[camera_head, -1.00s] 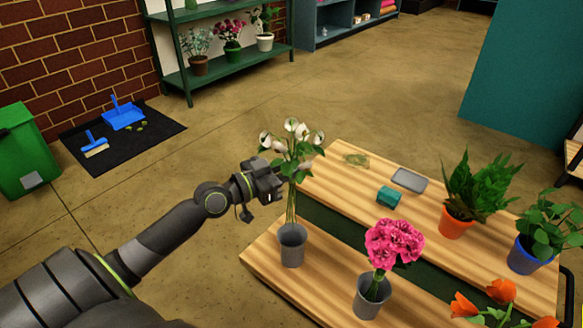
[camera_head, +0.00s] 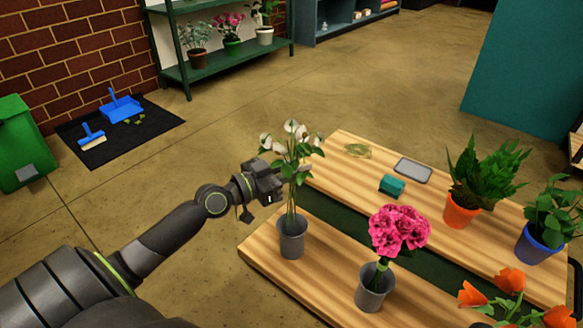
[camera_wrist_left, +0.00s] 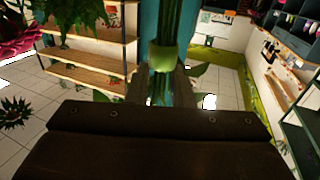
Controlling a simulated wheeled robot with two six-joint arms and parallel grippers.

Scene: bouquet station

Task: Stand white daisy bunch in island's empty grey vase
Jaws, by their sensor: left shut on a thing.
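The white flower bunch (camera_head: 292,150) stands nearly upright in the head view, long green stems hanging below the blooms. My left gripper (camera_head: 275,186) is shut on its stems from the left, below the blooms. In the left wrist view the stems (camera_wrist_left: 168,55) with a pale green band run between my left fingers (camera_wrist_left: 157,88). The grey vase (camera_head: 291,243) stands on the near left of the wooden island (camera_head: 262,250), directly under the bunch. The stems' lower ends appear to go into its mouth; how deep is hidden. My right gripper is not in view.
A second grey vase (camera_head: 374,290) with pink flowers (camera_head: 399,230) stands close right. Orange flowers (camera_head: 508,280) are at the lower right. Potted plants (camera_head: 462,212), a teal item (camera_head: 392,185) and a grey tray (camera_head: 413,170) are on the farther board.

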